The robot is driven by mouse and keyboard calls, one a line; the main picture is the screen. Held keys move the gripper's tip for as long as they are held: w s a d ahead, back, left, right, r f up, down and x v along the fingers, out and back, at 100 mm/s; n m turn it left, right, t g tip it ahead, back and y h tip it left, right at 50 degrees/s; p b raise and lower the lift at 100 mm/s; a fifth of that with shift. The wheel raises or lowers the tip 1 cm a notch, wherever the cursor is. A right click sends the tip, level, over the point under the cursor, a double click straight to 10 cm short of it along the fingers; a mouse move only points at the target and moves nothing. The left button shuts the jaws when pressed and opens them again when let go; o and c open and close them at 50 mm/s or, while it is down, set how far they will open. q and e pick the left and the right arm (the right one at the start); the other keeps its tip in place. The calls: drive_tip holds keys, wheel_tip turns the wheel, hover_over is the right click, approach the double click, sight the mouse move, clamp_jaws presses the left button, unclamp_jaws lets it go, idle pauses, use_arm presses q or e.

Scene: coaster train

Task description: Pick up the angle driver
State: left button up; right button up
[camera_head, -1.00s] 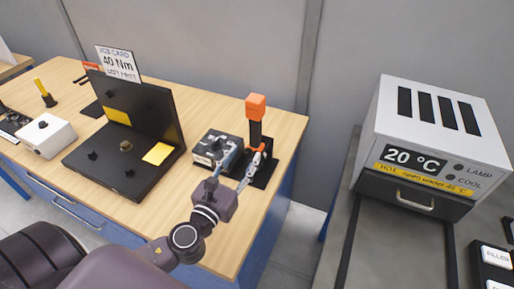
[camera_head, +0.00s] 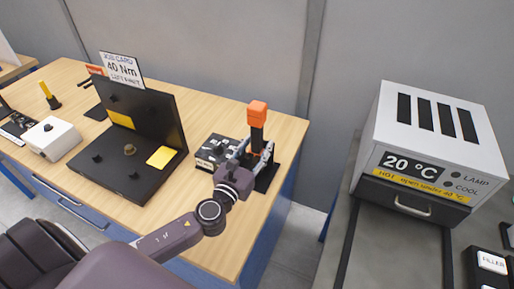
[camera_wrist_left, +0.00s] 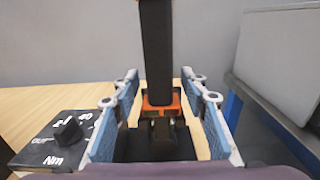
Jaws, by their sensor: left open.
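The angle driver (camera_head: 257,114) stands upright at the right end of the wooden table, with an orange block on top of a black shaft. In the left wrist view its black shaft (camera_wrist_left: 156,50) rises in the middle, with an orange part (camera_wrist_left: 161,103) low down near a black base. My left gripper (camera_head: 254,150) is open at the driver's lower part. In the left wrist view, its blue-grey fingers stand on both sides of the shaft, with gaps visible. My right gripper is not in view.
A black torque dial box (camera_head: 207,150) stands just left of the driver. A black fixture (camera_head: 117,178) with yellow patches and a job card are further left. A grey oven (camera_head: 427,130) reading 20 °C stands on the right. The table's right edge is close.

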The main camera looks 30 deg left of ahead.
use_arm(q)
drive_tip(key=c, duration=0.5)
clamp_jaws()
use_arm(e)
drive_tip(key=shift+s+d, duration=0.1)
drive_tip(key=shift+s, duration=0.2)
use_arm(q)
drive_tip(key=shift+r, duration=0.3)
drive_tip(key=shift+w, duration=0.1)
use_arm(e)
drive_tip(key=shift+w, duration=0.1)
